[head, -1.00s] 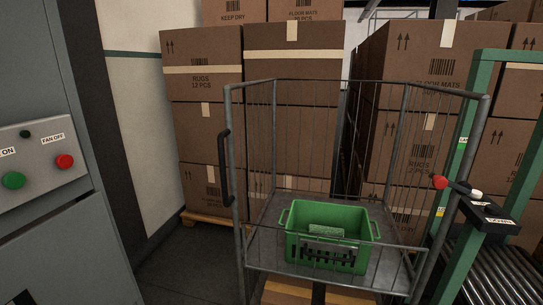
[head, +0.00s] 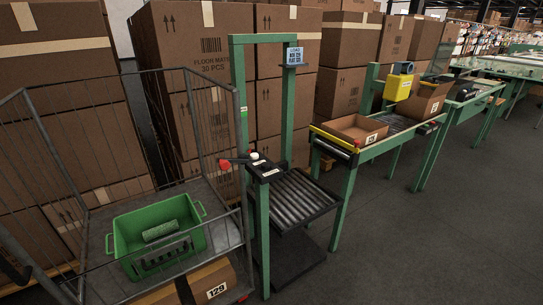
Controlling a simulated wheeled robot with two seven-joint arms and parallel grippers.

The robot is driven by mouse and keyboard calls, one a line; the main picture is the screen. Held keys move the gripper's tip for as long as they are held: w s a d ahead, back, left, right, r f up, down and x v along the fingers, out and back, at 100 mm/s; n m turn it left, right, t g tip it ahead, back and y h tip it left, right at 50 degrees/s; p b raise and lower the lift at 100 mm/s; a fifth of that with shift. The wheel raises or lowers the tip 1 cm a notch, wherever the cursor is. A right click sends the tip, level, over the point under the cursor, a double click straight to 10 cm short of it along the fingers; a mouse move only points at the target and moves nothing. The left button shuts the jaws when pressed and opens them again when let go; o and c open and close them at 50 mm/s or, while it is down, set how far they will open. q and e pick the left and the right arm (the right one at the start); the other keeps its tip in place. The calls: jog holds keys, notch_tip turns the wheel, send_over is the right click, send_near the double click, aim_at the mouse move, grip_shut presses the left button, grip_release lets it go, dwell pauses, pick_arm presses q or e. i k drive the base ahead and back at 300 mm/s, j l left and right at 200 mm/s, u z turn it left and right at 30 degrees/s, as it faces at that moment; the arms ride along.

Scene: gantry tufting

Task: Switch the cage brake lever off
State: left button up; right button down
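The wire roll cage (head: 100,217) stands at the left of the head view, with a green crate (head: 122,243) on its deck. I cannot make out a lever labelled as the cage brake. A small red part (head: 243,298) shows low at the cage's front right corner, too small to identify. A lever with a red knob (head: 225,165) sticks out left from a black box (head: 264,170) on the green frame beside the cage. Neither of my grippers is in view.
A green-framed roller lift (head: 263,230) stands just right of the cage. Beyond it a conveyor (head: 345,155) carries an open carton (head: 358,130). A carton marked 129 (head: 205,280) sits low at the cage front. Stacked cartons (head: 185,50) line the back. The floor (head: 420,245) at right is clear.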

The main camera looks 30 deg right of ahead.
aim_at(235, 162)
jog(key=z, duration=0.7)
